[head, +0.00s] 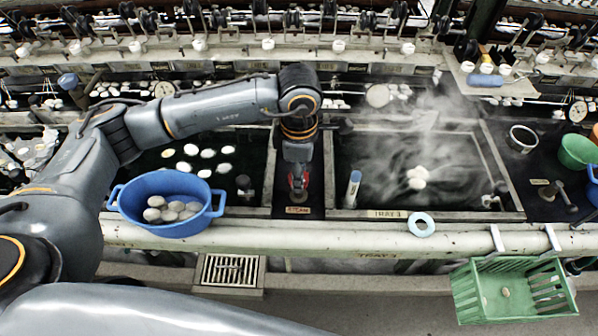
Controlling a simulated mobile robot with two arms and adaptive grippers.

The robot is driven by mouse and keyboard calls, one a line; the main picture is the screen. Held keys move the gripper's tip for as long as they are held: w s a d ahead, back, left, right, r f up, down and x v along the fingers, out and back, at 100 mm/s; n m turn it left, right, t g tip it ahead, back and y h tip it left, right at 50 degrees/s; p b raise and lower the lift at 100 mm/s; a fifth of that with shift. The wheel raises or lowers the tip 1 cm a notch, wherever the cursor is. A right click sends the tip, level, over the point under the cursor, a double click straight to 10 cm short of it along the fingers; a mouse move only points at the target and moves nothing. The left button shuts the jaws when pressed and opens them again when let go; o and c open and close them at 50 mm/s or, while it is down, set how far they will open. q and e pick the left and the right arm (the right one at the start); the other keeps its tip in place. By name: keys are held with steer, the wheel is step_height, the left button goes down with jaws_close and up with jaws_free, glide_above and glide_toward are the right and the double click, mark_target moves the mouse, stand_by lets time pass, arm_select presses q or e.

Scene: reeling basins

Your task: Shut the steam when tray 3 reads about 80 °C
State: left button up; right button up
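My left gripper (298,186) points down over the strip between two dark water basins, at the plate marked STEAM (297,210). A red part, apparently the steam valve handle (298,179), shows at its fingertips; whether the fingers grip it is too small to tell. My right gripper is out of view.
A blue tub of cocoons (166,226) stands on the front ledge at left. A green crate (474,296) hangs below at right. The left basin (258,212) holds several floating cocoons. Reeling machinery lines the back.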

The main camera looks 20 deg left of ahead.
arm_select(q)
steer(key=o, duration=1.2)
steer(key=shift+c, duration=0.2)
steer(key=shift+r, duration=0.1)
step_height(320, 180, up, 12)
